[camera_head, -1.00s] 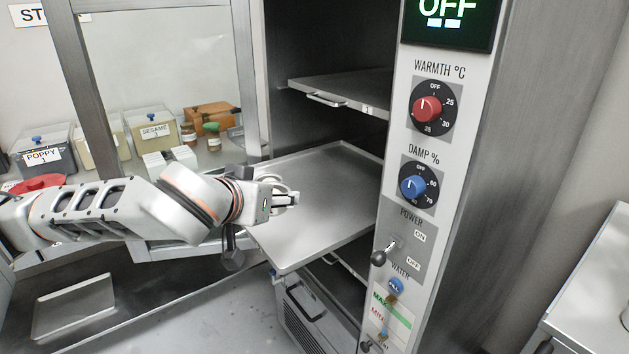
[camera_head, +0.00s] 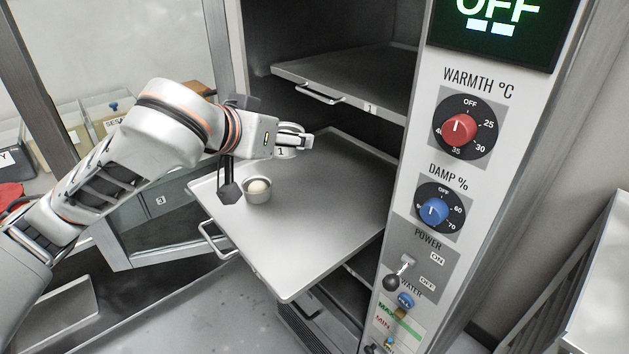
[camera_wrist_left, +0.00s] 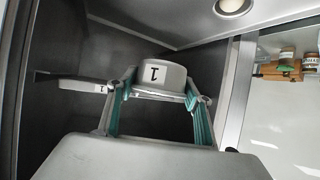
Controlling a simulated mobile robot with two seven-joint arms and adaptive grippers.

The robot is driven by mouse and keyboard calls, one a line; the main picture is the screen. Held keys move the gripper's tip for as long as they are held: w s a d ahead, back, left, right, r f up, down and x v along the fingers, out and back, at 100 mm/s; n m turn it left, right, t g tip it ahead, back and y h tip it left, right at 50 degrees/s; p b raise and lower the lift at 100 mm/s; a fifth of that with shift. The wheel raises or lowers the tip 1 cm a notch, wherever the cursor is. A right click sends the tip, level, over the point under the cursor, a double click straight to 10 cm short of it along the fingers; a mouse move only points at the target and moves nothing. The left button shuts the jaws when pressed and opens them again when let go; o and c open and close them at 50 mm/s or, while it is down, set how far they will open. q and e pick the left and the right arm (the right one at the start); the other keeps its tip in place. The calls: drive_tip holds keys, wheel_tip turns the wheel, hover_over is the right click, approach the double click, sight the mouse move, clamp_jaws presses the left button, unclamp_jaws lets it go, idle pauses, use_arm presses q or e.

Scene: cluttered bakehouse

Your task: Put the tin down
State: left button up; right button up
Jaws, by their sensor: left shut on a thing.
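My left gripper (camera_head: 306,141) is shut on a small light-grey tin (camera_head: 287,153), mostly hidden by the fingers in the head view. In the left wrist view the tin (camera_wrist_left: 153,74) sits between the fingertips, with a dark "1" mark on its side. The gripper holds it over the left back part of a flat metal tray (camera_head: 310,235) that sticks out of the cabinet. I cannot tell how far the tin is above the tray. Another small tin (camera_head: 258,195) with a pale ball in it stands on the tray, nearer and to the left. My right gripper is not in view.
An upper tray (camera_head: 350,82) with a handle sits in the cabinet above. The control panel (camera_head: 440,235) with red and blue knobs stands to the right. The tray's middle and front are bare. Ingredient boxes (camera_head: 105,112) stand at the left.

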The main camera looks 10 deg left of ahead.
use_arm(q)
drive_tip(key=shift+d+r, duration=0.15)
drive_tip(key=shift+d, duration=0.05)
hover_over(291, 226)
wheel_tip(291, 226, down, 11)
wheel_tip(291, 226, down, 4)
drive_tip(key=shift+b, duration=0.85)
drive_tip(key=shift+f, duration=0.2)
wheel_tip(291, 226, down, 4)
drive_tip(key=shift+f+b, duration=0.2)
drive_tip(key=shift+b, duration=0.35)
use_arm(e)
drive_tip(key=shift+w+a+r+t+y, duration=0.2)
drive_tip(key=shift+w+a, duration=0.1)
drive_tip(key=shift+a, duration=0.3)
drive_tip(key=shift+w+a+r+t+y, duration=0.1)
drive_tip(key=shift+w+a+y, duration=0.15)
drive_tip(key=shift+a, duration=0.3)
